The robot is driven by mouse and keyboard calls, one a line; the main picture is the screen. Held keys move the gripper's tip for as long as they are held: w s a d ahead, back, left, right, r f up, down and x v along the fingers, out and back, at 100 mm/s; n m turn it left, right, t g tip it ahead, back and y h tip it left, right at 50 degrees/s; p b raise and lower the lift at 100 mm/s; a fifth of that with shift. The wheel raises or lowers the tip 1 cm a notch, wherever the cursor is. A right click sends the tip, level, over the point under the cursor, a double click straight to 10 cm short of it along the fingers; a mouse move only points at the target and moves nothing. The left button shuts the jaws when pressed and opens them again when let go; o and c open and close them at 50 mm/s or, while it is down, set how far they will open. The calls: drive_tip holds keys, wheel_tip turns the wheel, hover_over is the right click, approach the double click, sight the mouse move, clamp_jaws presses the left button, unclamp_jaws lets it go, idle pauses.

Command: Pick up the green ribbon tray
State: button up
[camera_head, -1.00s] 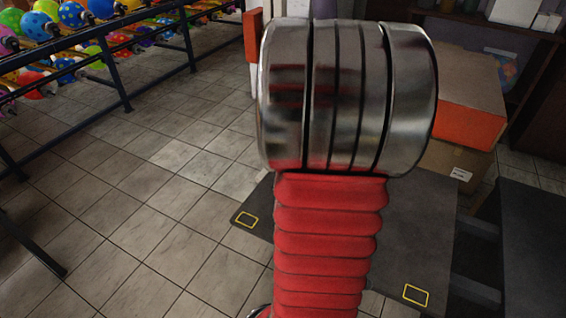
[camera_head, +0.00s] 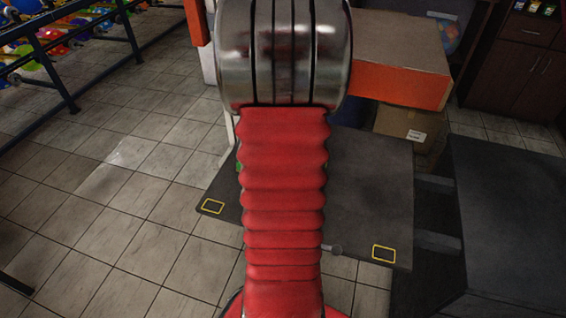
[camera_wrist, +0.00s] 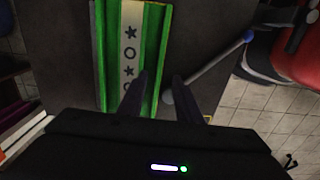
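The green ribbon tray (camera_wrist: 153,50) lies on the dark tabletop (camera_wrist: 60,50) in the wrist view. It has bright green long sides and a pale strip with black stars and circles between them. My gripper (camera_wrist: 163,92) is open, with two dark fingers pointing at the tray's near right part. The left finger overlaps the tray in the picture and the right finger is just right of its edge. I cannot tell whether either touches it. In the head view my red arm hides nearly all of the tray; only a sliver of green (camera_head: 240,166) shows beside it.
A grey rod with a blue tip (camera_wrist: 249,36) lies to the tray's right, close to the right finger. In the head view, cardboard boxes (camera_head: 403,50) stand behind the table (camera_head: 375,190). A dark bench (camera_head: 510,200) is at right, a balloon rack (camera_head: 62,85) at left.

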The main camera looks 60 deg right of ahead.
drive_tip(key=shift+f, duration=2.2)
drive_tip(key=shift+f, duration=2.6)
clamp_jaws()
